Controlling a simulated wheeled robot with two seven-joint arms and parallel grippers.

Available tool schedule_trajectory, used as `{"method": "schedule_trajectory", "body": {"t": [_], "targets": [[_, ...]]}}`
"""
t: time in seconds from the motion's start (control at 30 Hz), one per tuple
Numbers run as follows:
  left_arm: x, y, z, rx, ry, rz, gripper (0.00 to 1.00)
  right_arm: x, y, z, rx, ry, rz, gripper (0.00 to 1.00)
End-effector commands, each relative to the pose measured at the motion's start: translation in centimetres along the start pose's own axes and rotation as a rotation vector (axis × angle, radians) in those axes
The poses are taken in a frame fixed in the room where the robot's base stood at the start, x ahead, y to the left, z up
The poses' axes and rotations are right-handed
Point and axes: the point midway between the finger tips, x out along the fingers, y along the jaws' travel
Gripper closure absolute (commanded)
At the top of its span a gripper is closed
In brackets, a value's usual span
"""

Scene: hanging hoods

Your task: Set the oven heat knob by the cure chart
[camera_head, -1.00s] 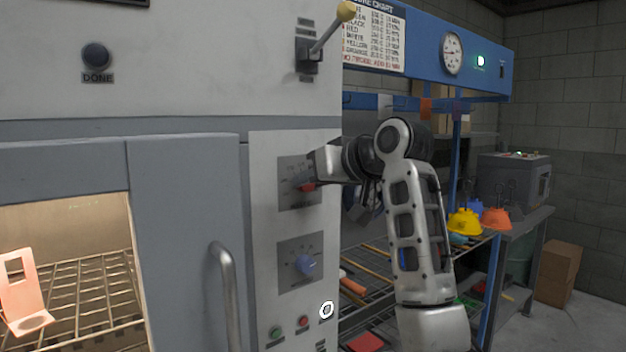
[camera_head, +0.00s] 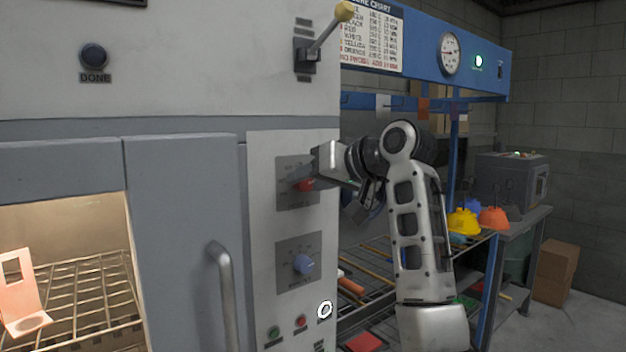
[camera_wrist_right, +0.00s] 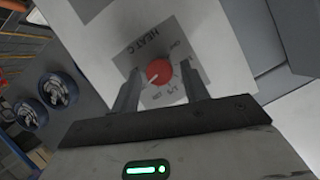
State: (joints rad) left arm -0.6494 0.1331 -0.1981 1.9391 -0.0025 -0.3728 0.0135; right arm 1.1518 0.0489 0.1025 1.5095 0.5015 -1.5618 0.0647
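The red heat knob (camera_head: 305,185) is on the upper dial plate of the oven's control panel (camera_head: 262,215). In the right wrist view the knob (camera_wrist_right: 159,72) sits by the "HEAT C" label. My right gripper (camera_head: 328,178) is at the panel, close to the knob. In the wrist view its two fingers (camera_wrist_right: 159,68) are spread, one on each side of the knob, with a gap on both sides. The cure chart (camera_head: 372,38) hangs on the blue frame to the right; its small figures are hard to read. My left gripper is not in view.
A lever (camera_head: 325,38) sticks out above, and the oven door handle (camera_head: 224,295) is at left. Yellow (camera_head: 463,222) and orange (camera_head: 495,218) hoods are on the right. A salmon part (camera_head: 20,290) is in the oven.

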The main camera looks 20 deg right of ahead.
Motion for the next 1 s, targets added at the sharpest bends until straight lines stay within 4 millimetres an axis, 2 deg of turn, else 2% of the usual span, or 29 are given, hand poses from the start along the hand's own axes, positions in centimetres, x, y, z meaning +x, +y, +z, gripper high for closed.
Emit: {"method": "schedule_trajectory", "body": {"t": [0.3,0.47,0.57,0.9,1.0], "targets": [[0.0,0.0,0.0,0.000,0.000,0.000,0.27,-0.1,0.0,0.0,-0.001,0.002,0.000,0.49],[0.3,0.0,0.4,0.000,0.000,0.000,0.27,-1.5,0.1,0.0,-0.003,0.006,0.001,0.49],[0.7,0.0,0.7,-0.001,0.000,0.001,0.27,-3.4,0.1,0.0,-0.003,0.009,0.003,0.49],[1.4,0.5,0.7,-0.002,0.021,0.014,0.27,-11.7,0.1,0.1,-0.003,0.006,0.002,0.49],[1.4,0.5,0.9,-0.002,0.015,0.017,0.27,-13.5,0.1,0.1,-0.002,0.005,0.002,0.49]]}}
